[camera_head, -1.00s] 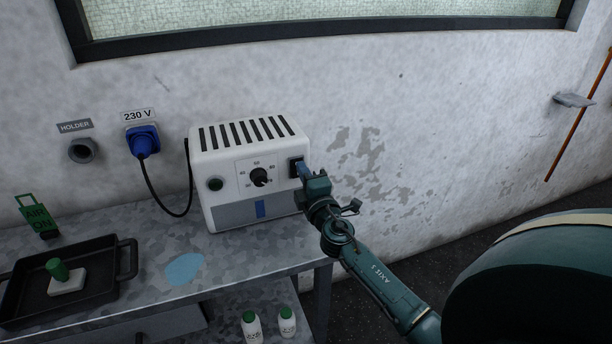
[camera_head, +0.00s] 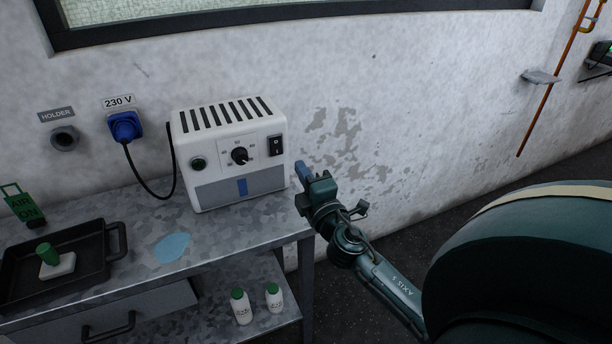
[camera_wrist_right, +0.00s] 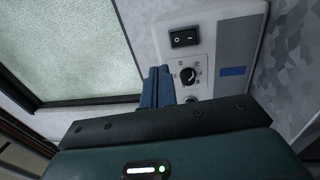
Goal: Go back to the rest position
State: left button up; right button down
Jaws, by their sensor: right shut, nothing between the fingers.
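My right gripper (camera_head: 301,170) is shut and empty, beside the right side of the white control box (camera_head: 235,183), a little apart from it. In the right wrist view my blue fingers (camera_wrist_right: 156,88) are together, with the box (camera_wrist_right: 228,60) beyond them. The box has a black rocker switch (camera_head: 275,145), a round dial (camera_head: 240,156) and a dark green round lamp or button (camera_head: 199,164). The switch also shows clear of the fingers in the right wrist view (camera_wrist_right: 185,38). My left gripper is out of view.
The metal bench (camera_head: 215,232) carries a black tray (camera_head: 78,279) with a green-handled stamp-like object (camera_head: 58,264). Two white bottles (camera_head: 241,309) with green caps stand on the lower shelf. A blue plug (camera_head: 124,127) sits in the wall. Floor right of the bench is free.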

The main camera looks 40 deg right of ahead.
jog(key=shift+s+a, duration=0.1)
jog(key=shift+s, duration=0.5)
